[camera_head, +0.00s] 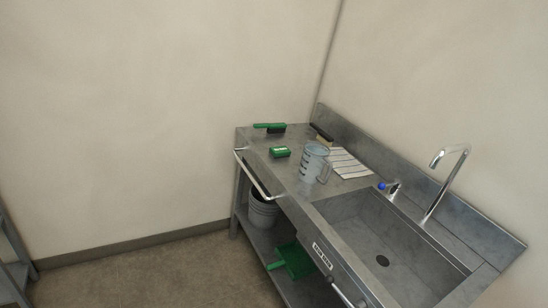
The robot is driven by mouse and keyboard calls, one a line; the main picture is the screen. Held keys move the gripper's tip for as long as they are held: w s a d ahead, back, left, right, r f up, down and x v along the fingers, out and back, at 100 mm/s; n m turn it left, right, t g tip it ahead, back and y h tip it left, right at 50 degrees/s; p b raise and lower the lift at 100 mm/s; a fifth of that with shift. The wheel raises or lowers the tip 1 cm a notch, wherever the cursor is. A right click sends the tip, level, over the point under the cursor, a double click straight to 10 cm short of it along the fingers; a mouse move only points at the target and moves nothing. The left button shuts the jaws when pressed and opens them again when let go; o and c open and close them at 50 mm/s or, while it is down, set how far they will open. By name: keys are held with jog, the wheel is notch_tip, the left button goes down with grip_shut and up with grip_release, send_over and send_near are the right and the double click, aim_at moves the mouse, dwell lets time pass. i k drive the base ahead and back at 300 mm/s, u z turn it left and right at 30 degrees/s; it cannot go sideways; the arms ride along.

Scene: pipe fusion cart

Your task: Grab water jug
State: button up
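The water jug (312,162) is a clear, bluish measuring jug with dark markings and a handle on its right side. It stands upright on the steel counter (262,148), just left of the sink basin. My gripper does not show in the camera head view, so its state and its distance from the jug cannot be seen.
A striped cloth (346,163), a green sponge (280,152), a green-handled brush (270,127) and another brush (321,133) lie around the jug. The sink (382,245) has a tall faucet (450,180). A bar (259,176) runs along the counter's left edge. A bucket (263,211) and green dustpan (293,260) sit below. Floor at left is clear.

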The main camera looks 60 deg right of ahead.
aim_at(315, 155)
jog(key=z, duration=0.2)
jog(key=i, duration=1.3)
jog(key=z, duration=1.2)
jog(key=i, duration=0.8)
jog(key=z, duration=0.6)
jog(key=k, duration=0.85)
jog(key=z, duration=0.2)
jog(key=i, duration=0.9)
jog(key=u, duration=0.1)
